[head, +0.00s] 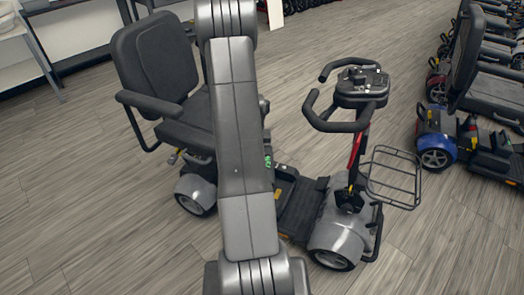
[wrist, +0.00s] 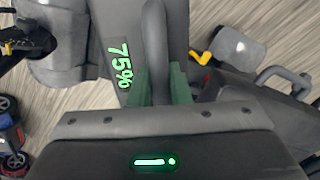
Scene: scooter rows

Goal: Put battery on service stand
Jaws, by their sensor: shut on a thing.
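In the wrist view the battery (wrist: 122,24) is a dark grey block with a green "75%" on its top. Its handle bar runs between the green finger pads of my gripper (wrist: 160,86), which is shut on it. In the head view my arm hides the gripper and most of the battery; a small green patch shows beside the arm, over the scooter (head: 341,238). I cannot tell whether the battery rests in the scooter or hangs above it. I cannot make out a service stand for certain.
The scooter has a black seat (head: 160,62), handlebars (head: 360,88) and a wire basket (head: 394,178) near my arm. A blue scooter (head: 437,140) and others stand at the right. Light shelves or tables (head: 12,22) stand at upper left. Wood floor is clear at the left.

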